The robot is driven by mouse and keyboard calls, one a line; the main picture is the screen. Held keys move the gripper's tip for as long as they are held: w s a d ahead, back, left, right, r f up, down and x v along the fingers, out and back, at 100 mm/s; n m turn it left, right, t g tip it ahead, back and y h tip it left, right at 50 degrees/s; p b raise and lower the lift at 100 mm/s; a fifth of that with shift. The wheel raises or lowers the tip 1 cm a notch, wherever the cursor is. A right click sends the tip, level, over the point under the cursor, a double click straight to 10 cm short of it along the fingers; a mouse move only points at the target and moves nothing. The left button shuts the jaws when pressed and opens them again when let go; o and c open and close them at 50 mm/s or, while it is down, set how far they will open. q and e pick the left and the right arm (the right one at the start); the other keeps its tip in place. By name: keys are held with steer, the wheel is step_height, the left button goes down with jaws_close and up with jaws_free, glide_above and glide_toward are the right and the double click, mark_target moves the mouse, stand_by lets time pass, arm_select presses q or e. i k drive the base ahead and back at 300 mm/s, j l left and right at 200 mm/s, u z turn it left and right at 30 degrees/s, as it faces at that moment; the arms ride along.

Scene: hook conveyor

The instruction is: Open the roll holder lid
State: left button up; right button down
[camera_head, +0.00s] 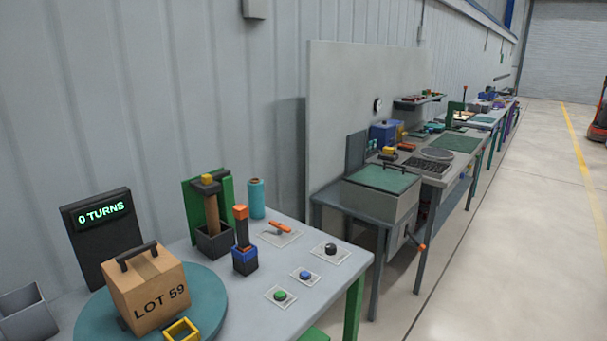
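What looks like the roll holder (213,242) stands on the near table, left of the picture's middle. It has a dark box-shaped base, a green back plate (226,197) and an upright brown roll (212,211). Neither of my grippers is in view.
A cardboard box marked LOT 59 (150,290) sits on a teal turntable (88,325) before a "0 TURNS" display (97,212). An orange-topped tool stands in a blue holder (245,260). An orange-handled switch (281,228) and several buttons lie right. A metal box (385,205) stands beyond.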

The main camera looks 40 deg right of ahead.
mark_target(206, 186)
steer(key=z, duration=0.85)
steer(key=u, duration=0.9)
steer(key=l+u, duration=0.8)
steer(key=k+l+u, duration=0.15)
steer(key=l+u, duration=0.25)
steer(key=k+l+u, duration=0.2)
steer(key=l+u, duration=0.2)
steer(key=l, duration=0.15)
